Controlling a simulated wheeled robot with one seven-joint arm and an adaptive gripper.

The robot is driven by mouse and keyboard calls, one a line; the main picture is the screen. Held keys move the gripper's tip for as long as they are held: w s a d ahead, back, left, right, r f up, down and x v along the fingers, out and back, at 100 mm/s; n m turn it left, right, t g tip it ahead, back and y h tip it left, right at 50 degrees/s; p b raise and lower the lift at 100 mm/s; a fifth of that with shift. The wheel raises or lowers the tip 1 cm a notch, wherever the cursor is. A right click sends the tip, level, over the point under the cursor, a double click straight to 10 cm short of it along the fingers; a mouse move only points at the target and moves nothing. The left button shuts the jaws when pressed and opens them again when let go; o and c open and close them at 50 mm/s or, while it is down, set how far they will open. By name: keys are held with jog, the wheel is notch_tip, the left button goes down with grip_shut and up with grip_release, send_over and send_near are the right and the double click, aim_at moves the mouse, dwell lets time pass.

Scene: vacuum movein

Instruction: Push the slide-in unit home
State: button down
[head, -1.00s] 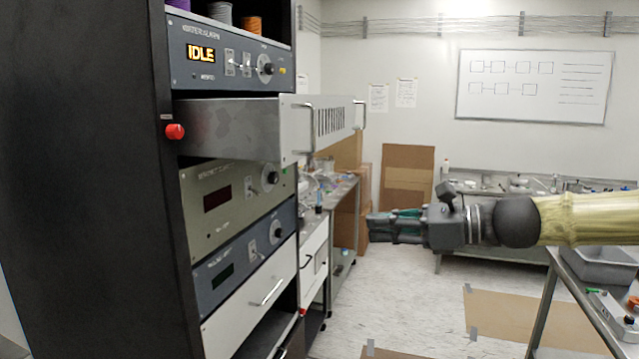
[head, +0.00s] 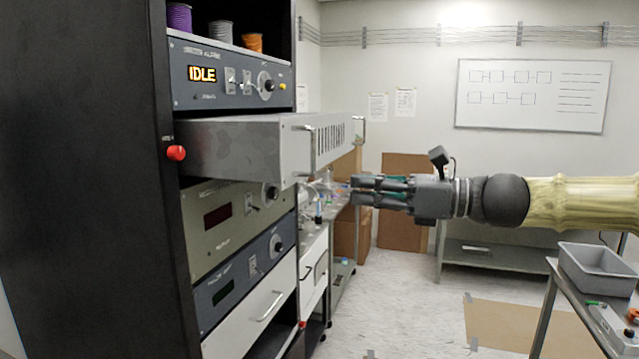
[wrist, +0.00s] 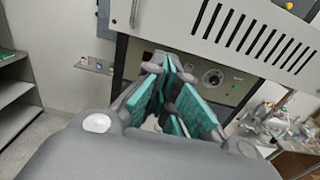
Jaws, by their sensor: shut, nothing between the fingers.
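The slide-in unit (head: 235,148) is a grey metal box with a white, slotted front panel and two handles. In the head view it sticks well out of the dark rack (head: 85,180), below the IDLE panel. Its slotted front also shows at the top of the wrist view (wrist: 225,30). My gripper (head: 356,189) is shut and empty, with teal pads. In the head view it is to the right of the unit's front and a little lower, pointing left, apparently not touching it. The rack slot behind the unit is hidden.
A red knob (head: 176,153) sits on the rack's edge beside the unit. Other panels and a drawer (head: 262,305) lie below it. A cart with a grey bin (head: 598,268) stands at the right. The floor between the rack and cart is largely free.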

jog(key=p+x, duration=0.2)
jog(key=x, duration=0.6)
jog(key=shift+a, duration=0.2)
jog(key=shift+f, duration=0.1)
dwell(0.4)
jog(key=b+x, duration=0.7)
jog(key=x, duration=1)
jog(key=shift+b, duration=0.3)
jog(key=shift+d, duration=0.1)
